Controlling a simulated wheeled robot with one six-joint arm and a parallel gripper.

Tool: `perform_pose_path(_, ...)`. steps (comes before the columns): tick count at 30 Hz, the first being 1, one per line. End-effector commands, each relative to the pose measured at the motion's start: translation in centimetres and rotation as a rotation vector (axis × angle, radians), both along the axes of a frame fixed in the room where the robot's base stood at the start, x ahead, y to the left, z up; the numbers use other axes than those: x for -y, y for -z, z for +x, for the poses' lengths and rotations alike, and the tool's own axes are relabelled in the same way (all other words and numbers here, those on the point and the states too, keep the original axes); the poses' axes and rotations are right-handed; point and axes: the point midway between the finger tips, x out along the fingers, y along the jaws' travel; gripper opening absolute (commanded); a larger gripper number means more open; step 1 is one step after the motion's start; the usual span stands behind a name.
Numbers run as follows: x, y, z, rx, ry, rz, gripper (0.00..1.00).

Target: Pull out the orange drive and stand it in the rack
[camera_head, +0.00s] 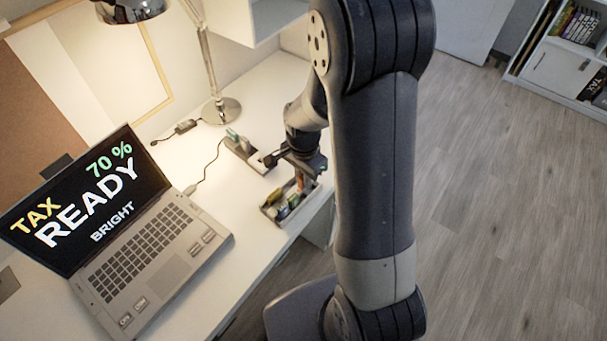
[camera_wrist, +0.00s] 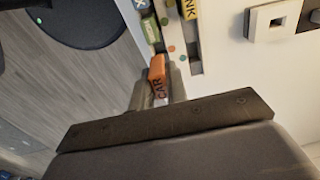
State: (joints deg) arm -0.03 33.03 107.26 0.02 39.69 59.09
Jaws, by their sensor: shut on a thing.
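The orange drive (camera_wrist: 157,72), lettered "CAR", is between the two fingers of my gripper (camera_wrist: 158,88) in the wrist view. The gripper is shut on it. In the head view my gripper (camera_head: 299,175) is low over a small open tray (camera_head: 268,211) near the desk's right edge, with a bit of orange (camera_head: 300,183) showing below it. A yellow drive (camera_wrist: 189,9) lettered "NK" and a green-and-white drive (camera_wrist: 150,28) lie close to the orange one. I cannot tell which part is the rack, nor whether the drive's lower end is clear.
A white block with a dark slot (camera_wrist: 271,20) lies right of the tray in the wrist view.

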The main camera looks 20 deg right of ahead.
Motion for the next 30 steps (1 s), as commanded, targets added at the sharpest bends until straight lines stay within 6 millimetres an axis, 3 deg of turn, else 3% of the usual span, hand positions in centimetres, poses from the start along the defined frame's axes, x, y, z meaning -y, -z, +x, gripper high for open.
perform_pose_path(1,0.00,0.88,-0.01,0.000,0.000,0.000,0.00)
perform_pose_path(6,0.00,1.68,0.00,0.000,0.000,0.000,0.00)
perform_pose_path(30,0.00,1.68,-0.01,0.000,0.000,0.000,0.00)
